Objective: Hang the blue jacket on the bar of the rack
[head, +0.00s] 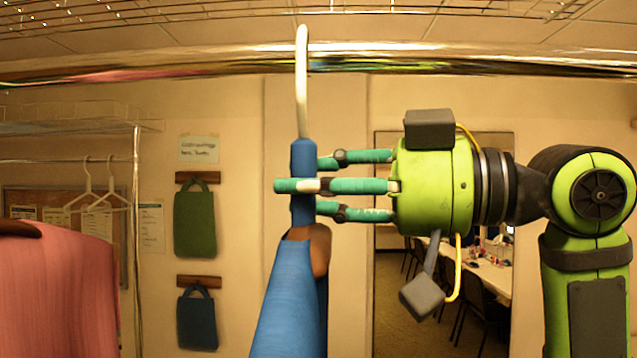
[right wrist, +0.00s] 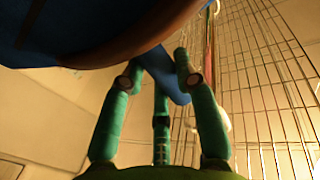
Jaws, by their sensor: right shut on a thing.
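The blue jacket (head: 285,295) hangs on a brown hanger (head: 318,248) in the middle of the head view, seen nearly edge-on. My right gripper (head: 308,186), coming in from the right, is shut around the blue-covered neck above the shoulders. The pale hook (head: 302,85) rises from the neck and crosses the shiny bar (head: 430,62), its top showing above it. I cannot tell whether the hook rests on the bar. In the right wrist view the jacket (right wrist: 45,30) fills the upper left beyond my green fingers (right wrist: 160,85). My left gripper is out of view.
A pink garment (head: 60,290) stands at the lower left. White empty hangers (head: 85,190) hang from a rail behind it. A wire shelf (head: 230,12) runs above the bar. Green and blue bags (head: 195,220) hang on the back wall. The bar beside the hook looks clear.

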